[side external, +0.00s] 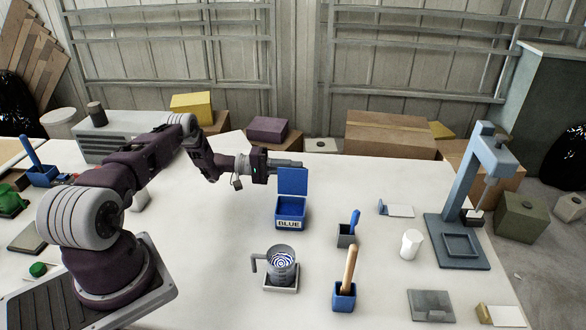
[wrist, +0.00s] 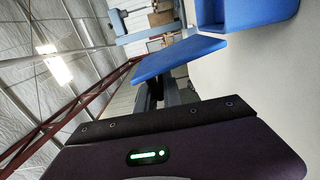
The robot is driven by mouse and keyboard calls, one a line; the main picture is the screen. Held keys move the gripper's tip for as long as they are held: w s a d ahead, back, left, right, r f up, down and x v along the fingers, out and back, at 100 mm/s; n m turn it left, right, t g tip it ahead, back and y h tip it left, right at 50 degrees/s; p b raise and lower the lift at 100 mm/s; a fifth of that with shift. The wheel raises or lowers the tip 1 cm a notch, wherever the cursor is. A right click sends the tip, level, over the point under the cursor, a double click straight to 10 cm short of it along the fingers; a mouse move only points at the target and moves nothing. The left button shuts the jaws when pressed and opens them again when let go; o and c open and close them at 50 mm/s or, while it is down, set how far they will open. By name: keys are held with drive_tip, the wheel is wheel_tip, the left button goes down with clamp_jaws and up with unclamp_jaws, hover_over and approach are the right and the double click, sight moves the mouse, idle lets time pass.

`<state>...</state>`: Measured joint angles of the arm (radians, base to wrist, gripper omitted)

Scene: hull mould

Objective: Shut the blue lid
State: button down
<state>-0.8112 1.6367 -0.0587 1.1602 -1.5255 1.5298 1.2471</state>
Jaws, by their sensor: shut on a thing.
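The blue box (side external: 291,215) with the label "BLUE" stands near the middle of the table. Its blue lid (side external: 292,182) stands upright at the back edge, so the box is open. In the wrist view the lid (wrist: 178,60) shows as a flat blue panel beside the open box (wrist: 250,14). My gripper (side external: 290,164) reaches in from the left at the lid's top edge. Its fingers are shut on the lid; their tips are partly hidden by it in the wrist view.
A white cup (side external: 411,244) and a blue-grey press (side external: 484,165) stand to the right.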

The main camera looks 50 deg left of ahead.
drive_tip(key=shift+s+f, duration=0.15)
drive_tip(key=shift+f, duration=0.05)
idle(0.5)
